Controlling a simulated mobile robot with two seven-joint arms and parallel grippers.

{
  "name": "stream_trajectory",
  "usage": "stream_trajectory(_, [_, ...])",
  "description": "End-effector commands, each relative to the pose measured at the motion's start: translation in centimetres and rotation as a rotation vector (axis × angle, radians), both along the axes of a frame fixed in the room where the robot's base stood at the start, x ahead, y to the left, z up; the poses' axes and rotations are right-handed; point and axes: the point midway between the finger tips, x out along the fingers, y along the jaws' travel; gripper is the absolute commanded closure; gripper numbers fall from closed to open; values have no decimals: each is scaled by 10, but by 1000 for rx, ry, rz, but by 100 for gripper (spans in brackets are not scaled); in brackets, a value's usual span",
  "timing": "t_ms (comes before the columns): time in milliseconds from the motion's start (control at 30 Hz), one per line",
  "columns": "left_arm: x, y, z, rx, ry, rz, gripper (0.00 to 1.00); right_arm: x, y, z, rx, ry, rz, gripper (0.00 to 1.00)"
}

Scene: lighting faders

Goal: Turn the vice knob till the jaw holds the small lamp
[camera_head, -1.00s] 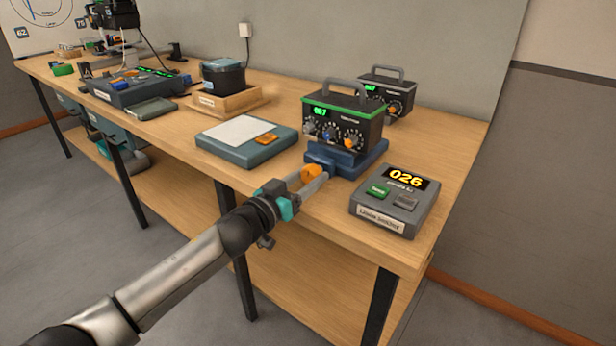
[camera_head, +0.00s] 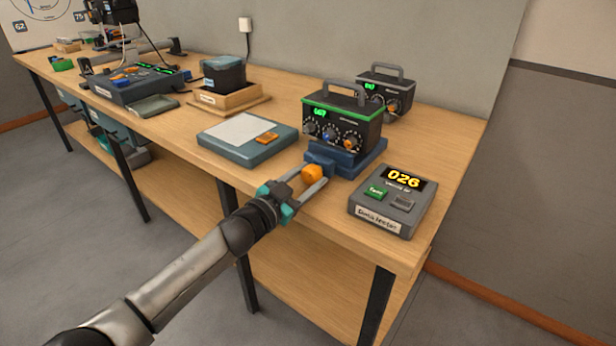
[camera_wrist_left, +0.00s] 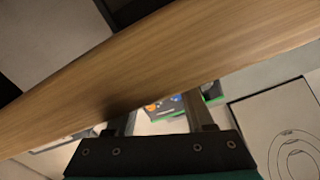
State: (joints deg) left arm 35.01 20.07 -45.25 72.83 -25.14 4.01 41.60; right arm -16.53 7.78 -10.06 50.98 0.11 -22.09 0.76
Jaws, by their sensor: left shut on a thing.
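The blue vice (camera_head: 345,163) stands near the front edge of the bench. Its orange knob (camera_head: 311,174) faces the front left. My left gripper (camera_head: 315,178) reaches in from the left and is shut on the knob, with a finger on either side. Its fingers also show in the left wrist view (camera_wrist_left: 160,115), where I cannot make out the knob clearly. A dark box with a green edge (camera_head: 341,123) stands above the vice and hides part of it. I cannot make out a small lamp or the jaw's gap. My right gripper is not in view.
A grey tester (camera_head: 386,204) reading 026 sits close to the right of the vice. A flat scale-like plate (camera_head: 247,138) lies to the left. A second box (camera_head: 385,89) stands behind. The wooden bench (camera_head: 185,147) has free room along its front edge.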

Motion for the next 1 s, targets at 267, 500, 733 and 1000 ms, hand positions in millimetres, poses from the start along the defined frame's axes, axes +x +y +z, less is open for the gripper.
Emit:
stream_trajectory(267, [0, 0, -1, -1, 2, 0, 21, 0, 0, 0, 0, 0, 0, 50])
stream_trajectory(500, [0, 0, -1, -1, 2, 0, 17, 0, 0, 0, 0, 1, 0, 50])
stream_trajectory(733, [0, 0, -1, -5, 5, -1, 17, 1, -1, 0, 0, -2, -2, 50])
stream_trajectory(1000, [0, 0, -2, -111, 81, -1, 17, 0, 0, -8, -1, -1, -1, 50])
